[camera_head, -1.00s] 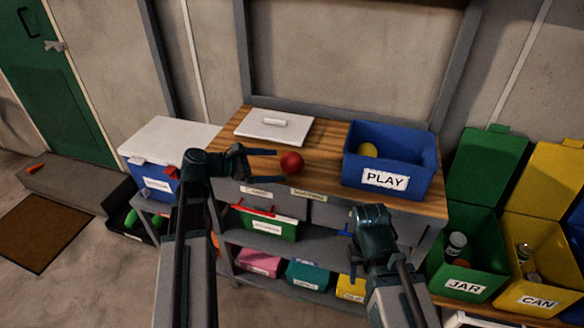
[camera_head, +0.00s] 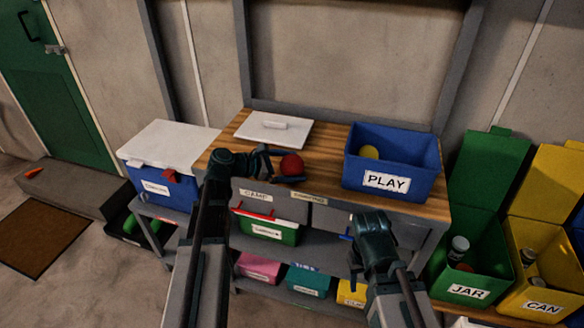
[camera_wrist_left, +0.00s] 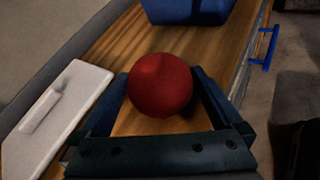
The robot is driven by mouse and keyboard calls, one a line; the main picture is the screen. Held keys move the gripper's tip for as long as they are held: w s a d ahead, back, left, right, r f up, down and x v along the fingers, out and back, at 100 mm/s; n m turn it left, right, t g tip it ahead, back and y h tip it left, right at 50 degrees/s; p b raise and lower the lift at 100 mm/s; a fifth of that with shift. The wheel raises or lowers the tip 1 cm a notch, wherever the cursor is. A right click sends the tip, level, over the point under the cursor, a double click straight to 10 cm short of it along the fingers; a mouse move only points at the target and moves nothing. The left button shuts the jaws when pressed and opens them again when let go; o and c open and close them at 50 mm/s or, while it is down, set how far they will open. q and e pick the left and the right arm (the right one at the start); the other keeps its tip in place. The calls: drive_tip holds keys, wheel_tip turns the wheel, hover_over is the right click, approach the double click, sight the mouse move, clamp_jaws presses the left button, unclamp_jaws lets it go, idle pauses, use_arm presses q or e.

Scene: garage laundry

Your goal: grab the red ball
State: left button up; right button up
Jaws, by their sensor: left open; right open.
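The red ball (camera_head: 291,165) rests on the wooden worktop, near its front edge. It also shows in the left wrist view (camera_wrist_left: 160,84), between the two open fingers. My left gripper (camera_head: 284,166) is open, with one finger on the far side of the ball and one on the near side. In the left wrist view a little wood shows beside the ball, and I cannot tell if a finger touches it. My right gripper (camera_head: 372,222) is open and empty, in front of the shelf unit and below the worktop.
A white lid (camera_head: 272,128) lies at the back left. A white-lidded blue box (camera_head: 165,185) stands left. Green (camera_head: 467,284) and yellow (camera_head: 537,297) bins stand right.

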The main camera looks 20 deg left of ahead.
use_arm(q)
drive_tip(key=c, duration=1.2)
drive_tip(key=shift+c, duration=0.2)
drive_tip(key=shift+r, duration=0.2)
